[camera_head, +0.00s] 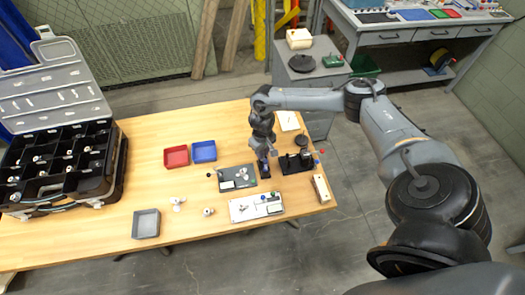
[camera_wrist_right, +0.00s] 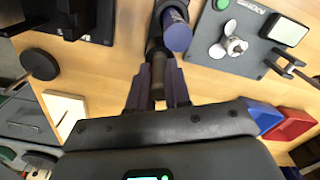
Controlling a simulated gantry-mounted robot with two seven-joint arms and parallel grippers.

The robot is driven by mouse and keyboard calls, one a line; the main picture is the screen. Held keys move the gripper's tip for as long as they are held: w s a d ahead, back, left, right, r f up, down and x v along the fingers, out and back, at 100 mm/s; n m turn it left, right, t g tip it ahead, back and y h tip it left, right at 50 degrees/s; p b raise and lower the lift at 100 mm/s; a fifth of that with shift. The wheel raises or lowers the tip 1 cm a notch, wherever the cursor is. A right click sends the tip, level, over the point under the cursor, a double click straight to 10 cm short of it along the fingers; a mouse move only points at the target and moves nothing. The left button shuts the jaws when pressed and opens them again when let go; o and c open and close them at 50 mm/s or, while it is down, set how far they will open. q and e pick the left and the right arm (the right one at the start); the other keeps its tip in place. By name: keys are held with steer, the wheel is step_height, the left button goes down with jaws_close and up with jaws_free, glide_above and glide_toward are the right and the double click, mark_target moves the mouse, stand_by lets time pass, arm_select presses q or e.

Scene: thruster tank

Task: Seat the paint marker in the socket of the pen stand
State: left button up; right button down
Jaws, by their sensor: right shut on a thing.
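My right gripper (camera_head: 263,152) is low over the right part of the wooden table. In the right wrist view its two fingers (camera_wrist_right: 158,82) are shut on a slim dark cylinder (camera_wrist_right: 158,72), which looks like the paint marker. Just beyond the fingertips is a dark stand with a blue-purple round part (camera_wrist_right: 178,36); it looks like the pen stand, and shows in the head view as a small dark blue-black piece (camera_head: 264,170) under the gripper. I cannot tell whether the marker touches the stand or enters its socket. My left gripper is out of view.
A black fixture (camera_head: 297,163) stands close to the right of the gripper, and a grey board (camera_head: 238,179) close to the left. A white board (camera_head: 243,211) lies in front. Red (camera_head: 176,157) and blue (camera_head: 203,151) trays are farther left, with free table around them.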

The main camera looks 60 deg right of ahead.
stand_by(0.3)
steer(key=c, duration=1)
jaws_free()
step_height(320, 180, up, 10)
steer(key=shift+r+p, duration=0.2)
steer(key=shift+p, duration=0.65)
steer(key=shift+r+p, duration=0.5)
steer(key=shift+r, duration=0.05)
step_height(320, 180, up, 3)
steer(key=p, duration=0.4)
steer(key=shift+r+p, duration=0.1)
steer(key=shift+p, duration=0.2)
